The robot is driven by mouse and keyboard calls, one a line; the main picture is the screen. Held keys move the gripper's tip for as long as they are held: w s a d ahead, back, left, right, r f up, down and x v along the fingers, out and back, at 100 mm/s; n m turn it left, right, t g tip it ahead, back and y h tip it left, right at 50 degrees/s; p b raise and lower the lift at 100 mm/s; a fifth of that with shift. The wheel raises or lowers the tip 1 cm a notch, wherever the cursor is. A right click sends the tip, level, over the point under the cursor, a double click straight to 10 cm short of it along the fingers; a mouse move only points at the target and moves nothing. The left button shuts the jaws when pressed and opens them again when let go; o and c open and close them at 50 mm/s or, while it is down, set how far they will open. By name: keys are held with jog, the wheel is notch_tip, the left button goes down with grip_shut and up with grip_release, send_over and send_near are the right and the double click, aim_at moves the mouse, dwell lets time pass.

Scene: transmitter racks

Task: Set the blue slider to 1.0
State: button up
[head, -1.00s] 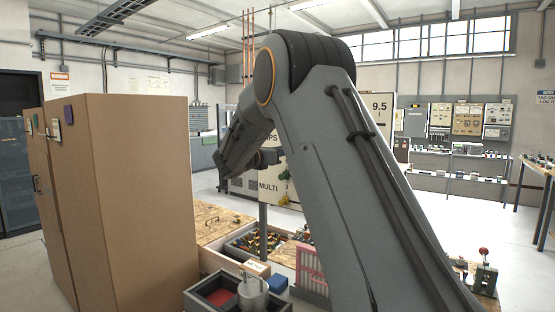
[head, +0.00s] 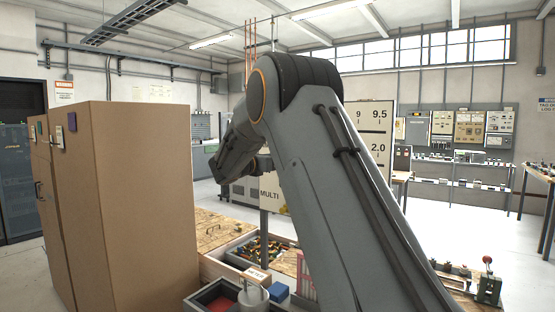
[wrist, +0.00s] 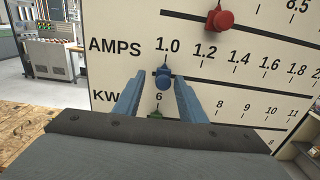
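In the wrist view, the blue slider (wrist: 163,77) sits at the left end of the AMPS slot on a white panel (wrist: 125,20). It is just below the 1.0 mark, in line with it or nearly so. My gripper (wrist: 160,80) is open, with one blue finger on each side of the blue slider. Small gaps seem to show between the fingers and the knob; I cannot tell whether either touches. In the head view, the panel (head: 378,113) is partly hidden behind my arm, and the blue slider is not visible.
A red slider (wrist: 221,20) is above and to the right, and a green slider (wrist: 155,114) is just below my fingers. A tall brown cabinet (head: 150,190) stands left of my arm. Bins and a wooden bench top (head: 215,228) lie below. Open floor shows farther right.

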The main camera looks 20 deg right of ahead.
jog(key=b+v, duration=0.2)
jog(key=v, duration=0.5)
jog(key=shift+s+a, duration=0.2)
jog(key=shift+a, duration=0.15)
jog(key=s+f+m+g+y, duration=0.35)
jog(key=s+f, duration=0.45)
jog(key=f, duration=0.3)
jog(key=s+f+m+g+y, duration=0.2)
jog(key=s+f+m+y, duration=0.15)
jog(key=s+f, duration=0.6)
jog(key=s+a+f+m+g+y, duration=0.1)
jog(key=s+a+f+m, duration=0.3)
jog(key=s, duration=0.4)
jog(key=s+a+f+m+y, duration=0.4)
jog(key=s+f+m, duration=0.2)
jog(key=s+m, duration=0.1)
jog(key=s+a+f+m+g+y, duration=0.1)
jog(key=s+a+f+m+y, duration=0.2)
jog(key=s, duration=0.6)
notch_tip(320, 180, down, 3)
jog(key=a+m, duration=0.2)
jog(key=m, duration=0.1)
jog(key=shift+s+r+g, duration=0.15)
jog(key=shift+r+g, duration=0.05)
jog(key=shift+g, duration=0.15)
jog(key=shift+d, duration=0.1)
